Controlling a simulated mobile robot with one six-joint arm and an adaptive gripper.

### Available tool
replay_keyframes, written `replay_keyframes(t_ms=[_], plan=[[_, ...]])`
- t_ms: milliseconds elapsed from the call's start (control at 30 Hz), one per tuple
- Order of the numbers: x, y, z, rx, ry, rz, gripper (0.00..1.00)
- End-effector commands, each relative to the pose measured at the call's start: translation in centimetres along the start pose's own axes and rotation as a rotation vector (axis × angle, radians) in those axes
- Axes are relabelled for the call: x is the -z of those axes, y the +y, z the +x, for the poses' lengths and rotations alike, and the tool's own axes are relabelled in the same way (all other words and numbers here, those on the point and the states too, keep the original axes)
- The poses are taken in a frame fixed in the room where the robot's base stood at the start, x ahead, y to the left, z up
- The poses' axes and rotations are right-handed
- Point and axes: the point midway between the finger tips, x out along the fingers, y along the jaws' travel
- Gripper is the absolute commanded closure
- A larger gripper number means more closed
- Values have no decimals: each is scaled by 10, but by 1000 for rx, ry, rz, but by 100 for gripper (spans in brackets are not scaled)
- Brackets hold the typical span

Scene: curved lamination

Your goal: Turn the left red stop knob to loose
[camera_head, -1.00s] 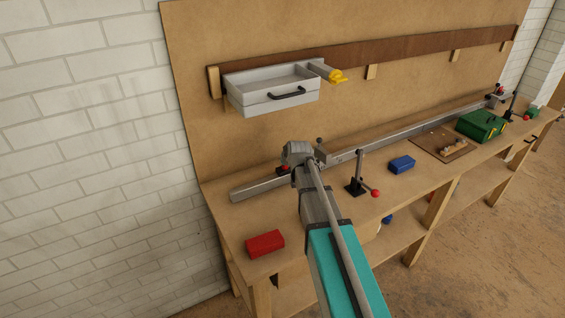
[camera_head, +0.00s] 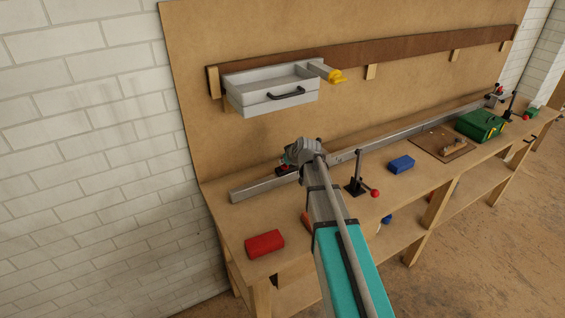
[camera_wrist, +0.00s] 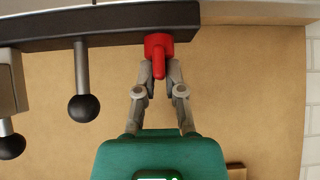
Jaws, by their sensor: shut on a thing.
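The red stop knob (camera_wrist: 158,45) shows in the wrist view under the right end of a dark grey bar (camera_wrist: 110,20). Its red lever points down toward my gripper. My gripper (camera_wrist: 159,72) has one finger on each side of this lever and is shut on it. In the head view my gripper (camera_head: 292,157) is at the left part of the long metal rail (camera_head: 262,186) on the bench. There, my wrist and gripper hide most of the left stop, and the knob's angle cannot be made out.
Two black ball-ended levers (camera_wrist: 83,107) hang left of the knob in the wrist view. On the bench are a red box (camera_head: 264,244), a clamp with a red ball (camera_head: 375,193), a blue box (camera_head: 402,164) and a green case (camera_head: 481,125). A grey drawer tray (camera_head: 272,90) hangs above.

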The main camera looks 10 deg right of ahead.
Motion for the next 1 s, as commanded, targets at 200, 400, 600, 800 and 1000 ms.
replay_keyframes(t_ms=[200, 400, 600, 800, 1000], plan=[[-1, -1, 1, 2, -6, -3, 61], [-1, 0, 1, 1, -5, -2, 53], [-1, 0, 0, 1, -6, -3, 53], [-1, -1, -4, 0, -5, -2, 53], [0, -1, -14, 0, -3, -1, 53]])
